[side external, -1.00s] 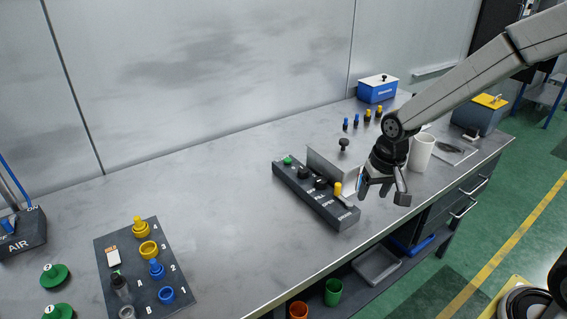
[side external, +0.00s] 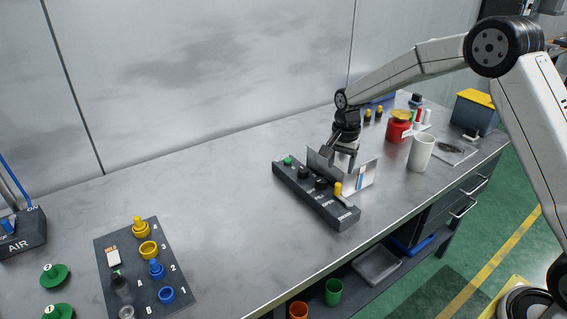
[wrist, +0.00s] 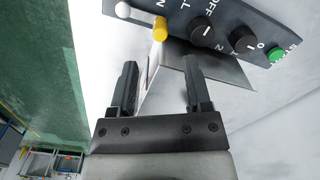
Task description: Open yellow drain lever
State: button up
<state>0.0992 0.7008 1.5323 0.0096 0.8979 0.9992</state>
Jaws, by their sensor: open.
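The yellow drain lever (side external: 338,189) stands at the near right end of the dark control panel (side external: 313,197). In the wrist view the yellow lever (wrist: 160,29) shows near the top, beyond my fingertips. My gripper (side external: 340,158) is open and empty, above and behind the panel, over a grey metal plate (side external: 356,175). In the wrist view my gripper (wrist: 160,85) has its fingers apart, with the plate (wrist: 225,70) beyond and between them. The fingers appear apart from the lever.
The panel also carries dark knobs (wrist: 202,30) and a green button (side external: 288,160). A white cup (side external: 420,153) and a red container (side external: 399,127) stand to the right. A board with blue and yellow parts (side external: 182,298) lies at front left. The middle of the bench is clear.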

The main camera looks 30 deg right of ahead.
aim_at(338, 184)
jog(key=shift+f, duration=0.15)
jog(key=shift+f, duration=3.75)
grip_shut()
